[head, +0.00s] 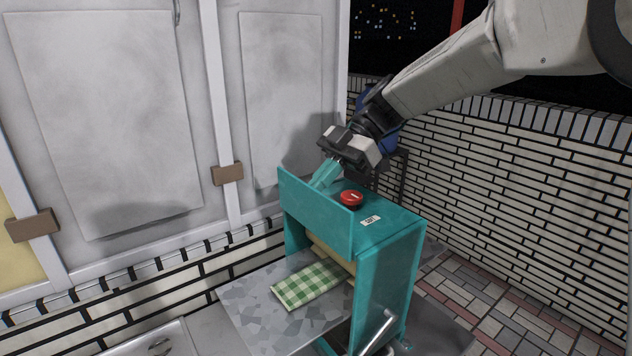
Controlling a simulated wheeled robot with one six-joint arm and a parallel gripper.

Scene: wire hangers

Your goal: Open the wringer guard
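The wringer (392,245) is a teal housing with a red knob (351,198) and a small white label on top. A flat teal panel (318,212), which looks like the guard, stands upright along its left side, above a pale roller (333,258). A green checked cloth (308,284) lies on the grey feed board below the panel. My gripper (333,168) reaches down from the upper right, just behind the panel's top edge. A light teal piece shows at its tips. I cannot tell whether the gripper holds it or touches the panel.
The grey speckled board (255,312) sticks out to the left of the wringer. A metal crank handle (376,330) is at the front. Grey panelled doors (105,115) stand at the left, and a white brick wall (520,190) is at the right. Paved floor (520,315) lies open at lower right.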

